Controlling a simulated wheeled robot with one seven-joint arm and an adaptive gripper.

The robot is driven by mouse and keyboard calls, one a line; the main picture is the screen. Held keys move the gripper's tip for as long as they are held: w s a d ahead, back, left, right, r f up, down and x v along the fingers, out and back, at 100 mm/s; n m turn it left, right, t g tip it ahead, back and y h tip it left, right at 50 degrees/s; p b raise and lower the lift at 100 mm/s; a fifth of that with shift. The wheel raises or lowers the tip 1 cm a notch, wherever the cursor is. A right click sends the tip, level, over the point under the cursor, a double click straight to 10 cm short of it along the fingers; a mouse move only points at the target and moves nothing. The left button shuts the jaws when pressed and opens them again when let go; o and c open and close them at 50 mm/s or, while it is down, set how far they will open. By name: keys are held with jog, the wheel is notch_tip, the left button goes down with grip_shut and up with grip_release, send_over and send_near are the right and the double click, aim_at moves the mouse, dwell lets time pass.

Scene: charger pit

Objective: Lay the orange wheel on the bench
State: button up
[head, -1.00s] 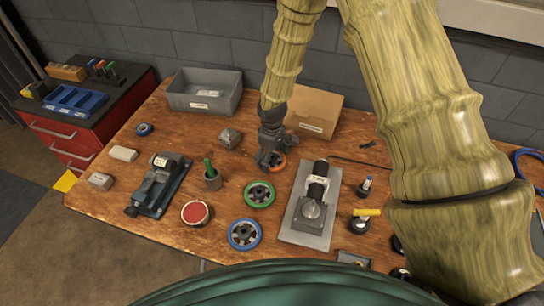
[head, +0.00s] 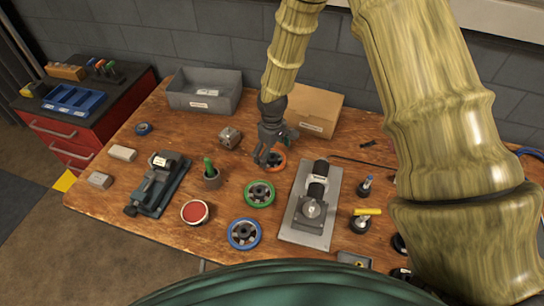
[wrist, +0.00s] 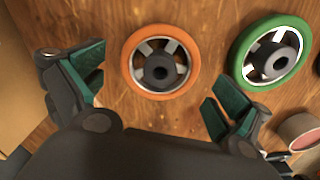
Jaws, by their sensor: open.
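The orange wheel (wrist: 129,62) lies flat on the wooden bench (head: 110,200), its dark hub and light spokes facing up in the wrist view. In the head view the orange wheel (head: 278,162) is partly hidden by my gripper (head: 268,160). My gripper (wrist: 150,95) is open and empty above the bench.
A green wheel (head: 248,200) and a blue wheel (head: 232,241) lie nearby. A metal plate with a black-handled device (head: 296,236) is to the right. A cardboard box (head: 318,108) and a grey bin (head: 180,102) stand behind.

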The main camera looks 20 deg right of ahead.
notch_tip(320, 180, up, 10)
jog(key=b, duration=0.1)
jog(key=shift+b, duration=0.4)
dwell(0.5)
